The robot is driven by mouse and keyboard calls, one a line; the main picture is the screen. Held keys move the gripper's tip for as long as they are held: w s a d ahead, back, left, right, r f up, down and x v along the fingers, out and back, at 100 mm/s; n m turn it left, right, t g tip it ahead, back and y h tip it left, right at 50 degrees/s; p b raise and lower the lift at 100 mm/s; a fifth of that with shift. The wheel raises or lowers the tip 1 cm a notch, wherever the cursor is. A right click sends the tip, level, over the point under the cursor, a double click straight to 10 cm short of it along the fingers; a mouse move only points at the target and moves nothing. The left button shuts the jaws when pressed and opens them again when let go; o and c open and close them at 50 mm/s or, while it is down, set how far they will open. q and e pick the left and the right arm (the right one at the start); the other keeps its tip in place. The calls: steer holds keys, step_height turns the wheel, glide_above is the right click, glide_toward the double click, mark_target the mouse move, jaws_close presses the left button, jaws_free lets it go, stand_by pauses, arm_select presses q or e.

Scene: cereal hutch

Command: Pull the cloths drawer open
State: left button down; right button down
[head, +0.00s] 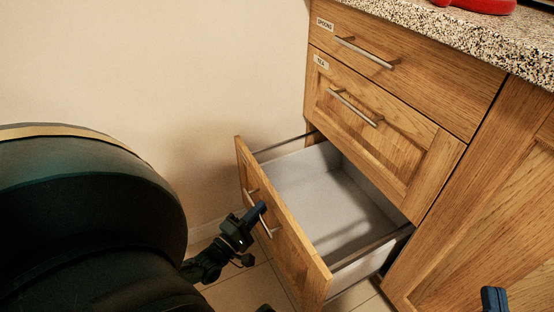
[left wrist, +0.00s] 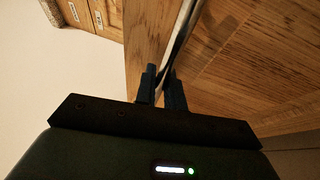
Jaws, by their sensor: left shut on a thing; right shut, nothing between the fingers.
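The bottom drawer (head: 287,240) of the wooden unit stands well open, and its pale grey inside (head: 325,205) looks empty where I see it. No label shows on its front from here. My left gripper (head: 259,210) is shut on the metal bar handle (head: 267,230) of this drawer. In the left wrist view, the handle (left wrist: 180,35) runs between the two fingers (left wrist: 161,78), close to the wooden front. My right gripper (head: 494,298) shows only as a dark blue fingertip at the bottom right edge, shut and apart from the cabinet handles.
Above are two closed drawers, labelled SPOONS (head: 400,60) and TEA (head: 385,135), with bar handles. A speckled countertop (head: 470,40) holds a red object (head: 485,5). A cabinet door (head: 480,210) is at the right. A bare wall (head: 200,80) is at the left, with tiled floor below.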

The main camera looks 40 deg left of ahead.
arm_select(q)
steer(key=s, duration=0.1)
steer(key=s+a, duration=0.1)
steer(key=s, duration=0.1)
steer(key=shift+s+a, duration=0.2)
arm_select(e)
steer(key=shift+d, duration=0.1)
arm_select(q)
steer(key=c, duration=1.5)
jaws_free()
steer(key=s+f+p, duration=0.1)
steer(key=s+f, duration=0.1)
steer(key=s, duration=1.1)
steer(key=shift+f, duration=0.2)
arm_select(e)
steer(key=shift+w, duration=0.1)
steer(key=shift+d, duration=0.1)
